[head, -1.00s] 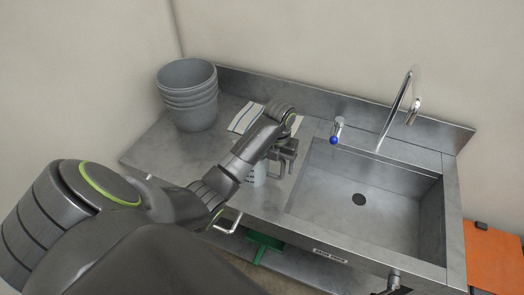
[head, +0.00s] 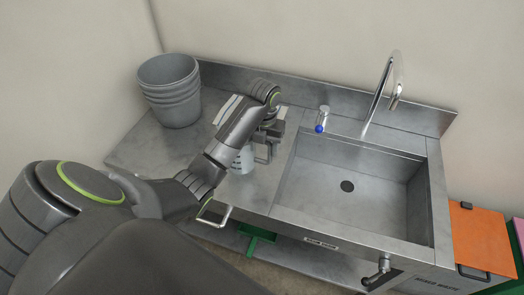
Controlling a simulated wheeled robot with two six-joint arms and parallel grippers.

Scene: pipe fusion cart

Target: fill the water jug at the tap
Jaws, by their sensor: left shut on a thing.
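The water jug (head: 243,160) is a pale vessel with dark markings on its side. It appears to stand upright on the steel counter, left of the sink, partly hidden by my left arm. My left gripper (head: 268,137) is shut at the jug's handle, on the jug's right side; the fingertips are hard to make out. The chrome tap (head: 380,95) has a curved spout at the sink's back edge. A lever with a blue end (head: 320,127) stands left of it. No water shows. My right gripper is out of view.
The sink basin (head: 325,190) is empty, with a dark drain. Stacked grey buckets (head: 170,92) stand at the back left, and a striped cloth (head: 227,110) lies behind my arm. An orange-lidded bin (head: 480,238) stands right of the sink.

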